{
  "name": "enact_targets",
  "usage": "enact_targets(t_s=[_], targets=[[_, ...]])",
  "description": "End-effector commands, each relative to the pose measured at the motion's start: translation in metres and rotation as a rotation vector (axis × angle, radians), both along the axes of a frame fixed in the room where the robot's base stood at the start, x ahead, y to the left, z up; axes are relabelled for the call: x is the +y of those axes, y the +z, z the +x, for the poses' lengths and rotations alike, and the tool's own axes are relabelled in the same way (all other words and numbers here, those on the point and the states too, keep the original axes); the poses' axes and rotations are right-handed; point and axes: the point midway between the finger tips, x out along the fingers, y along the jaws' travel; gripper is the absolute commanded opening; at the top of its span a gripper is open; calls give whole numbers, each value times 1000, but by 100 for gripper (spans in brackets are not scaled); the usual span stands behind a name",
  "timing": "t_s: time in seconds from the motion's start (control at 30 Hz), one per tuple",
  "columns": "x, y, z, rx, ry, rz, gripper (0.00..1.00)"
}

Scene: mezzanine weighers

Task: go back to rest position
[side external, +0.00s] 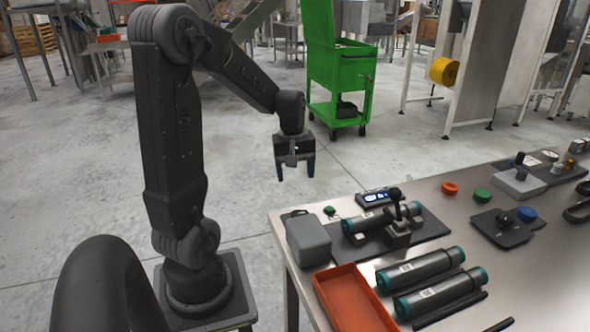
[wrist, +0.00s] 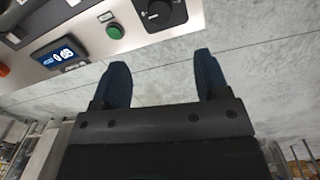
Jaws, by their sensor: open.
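My gripper (side external: 296,171) hangs fingers-down from my arm in the side external view, above the floor and off the far-left edge of the metal table (side external: 440,212). In the wrist view my gripper (wrist: 160,82) shows two dark blue fingers spread apart with nothing between them. It is open and empty. No object touches it in either view.
The table holds an orange tray (side external: 352,300), a grey box (side external: 308,240), teal-ended cylinders (side external: 420,268), a cylinder in a clamp fixture (side external: 398,225) and a small display (side external: 375,198). A green cart (side external: 340,70) stands behind on the floor. The floor around my gripper is clear.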

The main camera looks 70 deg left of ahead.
Motion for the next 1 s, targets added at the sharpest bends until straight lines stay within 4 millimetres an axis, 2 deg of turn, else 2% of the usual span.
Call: enact_targets(t_s=[0.5, 0.63, 0.77, 0.83, 1.0], targets=[[0, 4, 0, 0, -1, -1, 69], [-14, 13, 4, -17, -70, 21, 69], [-60, 37, 10, -72, -298, 85, 69], [-95, 53, 8, -116, -471, 132, 69], [-171, 81, -14, -230, -896, 248, 69]])
